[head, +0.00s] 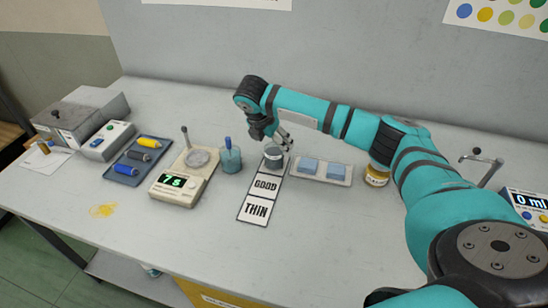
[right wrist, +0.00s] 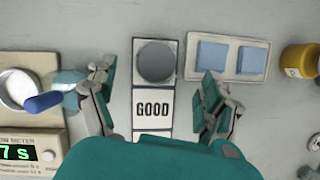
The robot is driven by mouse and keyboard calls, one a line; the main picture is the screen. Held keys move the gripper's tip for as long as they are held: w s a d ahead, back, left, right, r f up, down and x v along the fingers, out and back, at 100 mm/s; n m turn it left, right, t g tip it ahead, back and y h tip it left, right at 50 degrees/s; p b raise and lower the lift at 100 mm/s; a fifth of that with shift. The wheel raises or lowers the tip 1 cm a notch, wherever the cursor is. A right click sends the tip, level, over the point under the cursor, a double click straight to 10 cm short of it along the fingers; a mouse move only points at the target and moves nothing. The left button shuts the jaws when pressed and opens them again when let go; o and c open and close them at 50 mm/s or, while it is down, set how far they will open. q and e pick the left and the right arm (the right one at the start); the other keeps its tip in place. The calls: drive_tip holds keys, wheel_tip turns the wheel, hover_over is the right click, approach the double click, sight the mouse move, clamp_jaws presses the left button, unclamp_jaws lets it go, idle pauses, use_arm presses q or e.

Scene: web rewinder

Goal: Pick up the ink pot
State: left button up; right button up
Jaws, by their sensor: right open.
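A small grey round pot (head: 273,157), which looks like the ink pot, stands upright on the far end of a card strip (head: 257,210) marked GOOD and THIN. In the right wrist view the pot (right wrist: 156,62) is a dark grey disc beyond the word GOOD. My right gripper (head: 279,138) is open and empty, above and close to the pot. In the right wrist view the spread fingers of the gripper (right wrist: 160,92) lie either side of the strip, apart from the pot. My left gripper is not in view.
Left of the pot are a teal jar (head: 231,160) with a blue stick and a meter (head: 173,190) reading 7 s. Right are a tray (head: 343,181) with two blue blocks and a yellow jar (head: 376,176). The table front (head: 330,240) is clear.

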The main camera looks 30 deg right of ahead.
sight(274, 153)
drive_tip(key=shift+x, duration=1.1)
drive_tip(key=shift+f, duration=0.4)
drive_tip(key=x, duration=0.3)
drive_tip(key=shift+f+p, duration=0.3)
drive_tip(key=shift+f, duration=0.1)
drive_tip(key=shift+w+f, duration=0.15)
drive_tip(key=shift+f, duration=0.15)
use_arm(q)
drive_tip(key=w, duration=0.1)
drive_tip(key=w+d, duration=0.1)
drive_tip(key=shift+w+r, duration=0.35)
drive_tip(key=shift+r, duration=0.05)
use_arm(e)
drive_tip(key=c, duration=1.4)
